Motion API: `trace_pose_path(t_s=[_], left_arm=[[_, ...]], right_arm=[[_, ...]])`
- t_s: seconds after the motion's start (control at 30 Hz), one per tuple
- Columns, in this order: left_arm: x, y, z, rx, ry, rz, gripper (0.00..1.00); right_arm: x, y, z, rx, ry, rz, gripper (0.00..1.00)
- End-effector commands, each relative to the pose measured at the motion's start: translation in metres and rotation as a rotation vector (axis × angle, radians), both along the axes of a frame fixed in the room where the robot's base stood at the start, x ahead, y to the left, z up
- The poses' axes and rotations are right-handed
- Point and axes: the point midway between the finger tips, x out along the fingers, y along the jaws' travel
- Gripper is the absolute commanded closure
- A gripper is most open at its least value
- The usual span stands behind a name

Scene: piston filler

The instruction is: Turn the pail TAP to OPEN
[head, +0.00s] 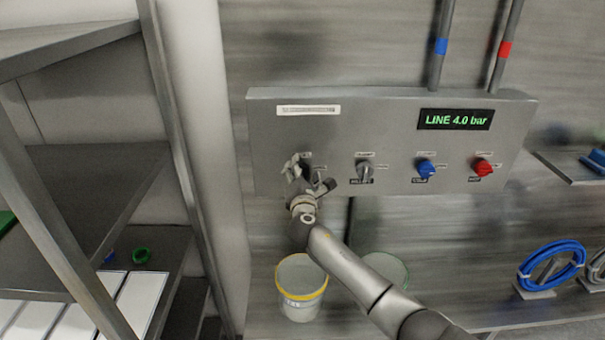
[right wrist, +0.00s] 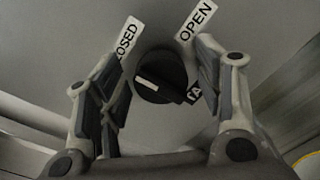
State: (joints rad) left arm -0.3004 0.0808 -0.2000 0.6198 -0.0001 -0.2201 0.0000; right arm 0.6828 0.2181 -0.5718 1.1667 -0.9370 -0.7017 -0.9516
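The tap knob (right wrist: 162,76) is black and round with a white mark on its left part, in the right wrist view. A CLOSED label (right wrist: 126,38), partly hidden, lies to its upper left and an OPEN label (right wrist: 195,20) to its upper right. A third label (right wrist: 194,93), probably TAP, is partly covered. My right gripper (right wrist: 162,66) is open, one finger on each side of the knob; contact cannot be told. In the head view the right gripper (head: 306,178) is at the left end of the grey panel (head: 385,110) and hides the knob. My left gripper is not in view.
Right along the panel are a grey knob (head: 364,170), a blue knob (head: 426,168) and a red knob (head: 482,167). A display (head: 456,119) reads LINE 4.0 bar. A yellow-rimmed pail (head: 301,290) stands below my gripper. A metal rack (head: 165,120) stands left.

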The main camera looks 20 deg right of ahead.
Motion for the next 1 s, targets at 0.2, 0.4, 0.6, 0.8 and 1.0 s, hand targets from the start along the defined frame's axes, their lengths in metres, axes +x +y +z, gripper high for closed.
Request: trace_pose_path(t_s=[0.2,0.4,0.6,0.8,1.0], left_arm=[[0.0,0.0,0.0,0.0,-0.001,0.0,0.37],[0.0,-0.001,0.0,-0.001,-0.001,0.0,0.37],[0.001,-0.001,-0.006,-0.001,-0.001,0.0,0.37],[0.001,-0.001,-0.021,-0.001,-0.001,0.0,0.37],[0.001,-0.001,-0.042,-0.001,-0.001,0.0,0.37]], right_arm=[[0.0,0.0,0.0,0.0,0.0,0.0,0.71],[0.0,0.0,0.0,0.003,-0.001,0.0,0.83],[0.0,0.0,-0.002,0.041,-0.011,0.001,0.83],[-0.001,0.0,-0.005,0.145,-0.041,0.001,0.83],[-0.001,0.0,-0.007,0.31,-0.09,0.001,0.83]])
